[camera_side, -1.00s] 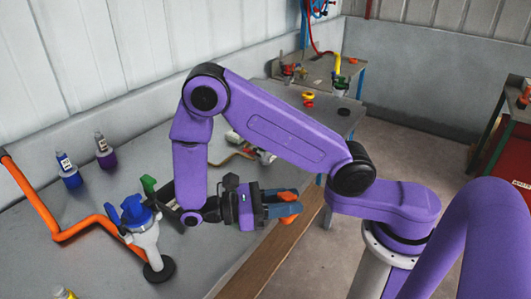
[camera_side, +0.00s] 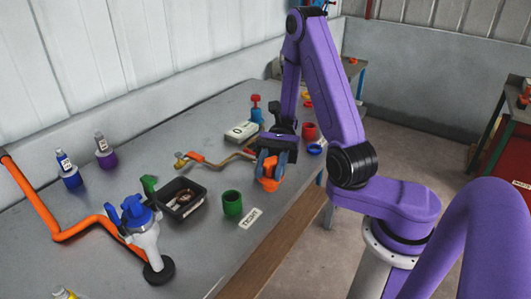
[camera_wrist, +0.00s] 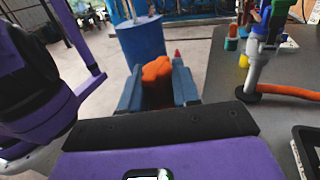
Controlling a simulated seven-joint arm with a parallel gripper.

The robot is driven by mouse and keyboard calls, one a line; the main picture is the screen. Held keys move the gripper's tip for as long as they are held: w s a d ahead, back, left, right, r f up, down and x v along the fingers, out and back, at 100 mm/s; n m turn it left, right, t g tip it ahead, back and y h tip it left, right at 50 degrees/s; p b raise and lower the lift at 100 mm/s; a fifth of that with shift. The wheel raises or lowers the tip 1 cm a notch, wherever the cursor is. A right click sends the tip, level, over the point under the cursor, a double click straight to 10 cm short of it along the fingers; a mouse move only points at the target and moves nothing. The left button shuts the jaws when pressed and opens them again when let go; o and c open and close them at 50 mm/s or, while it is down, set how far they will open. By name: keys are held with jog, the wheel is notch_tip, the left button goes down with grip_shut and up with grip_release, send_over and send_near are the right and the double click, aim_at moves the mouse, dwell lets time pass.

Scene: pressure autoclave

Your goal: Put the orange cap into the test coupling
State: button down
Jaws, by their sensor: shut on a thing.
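My gripper (camera_side: 271,163) is shut on the orange cap (camera_side: 268,184), which sits between the blue fingers, over the table near its front edge. The wrist view also shows the cap (camera_wrist: 157,70) between the fingers of my gripper (camera_wrist: 158,88). I cannot tell for sure which part is the test coupling. A grey-white fitting with a blue top (camera_side: 147,238) stands upright on a black base at the front left of the table, joined to an orange pipe (camera_side: 73,231). It also shows in the wrist view (camera_wrist: 258,62). My gripper is well apart from it.
A black tray (camera_side: 199,208) and an open green cup (camera_side: 232,203) stand between the fitting and my gripper, with a white label (camera_side: 250,218) beside the cup. Two bottles stand at the back left.

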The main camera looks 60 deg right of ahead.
jog(key=w+d+r+m+t+h, duration=0.25)
jog(key=d+m+t+h, duration=0.25)
jog(key=d+m+t, duration=0.6)
jog(key=w+d+r+m+t+h, duration=0.25)
jog(key=d+m+t+h, duration=0.4)
jog(key=t, duration=0.55)
jog(key=w+d+f+y, duration=0.1)
jog(key=w+d+f, duration=0.5)
jog(key=w+f, duration=0.6)
jog(key=shift+w+d, duration=0.35)
jog(key=shift+d, duration=0.05)
jog(key=shift+f+y, duration=0.25)
jog(key=shift+f, duration=0.45)
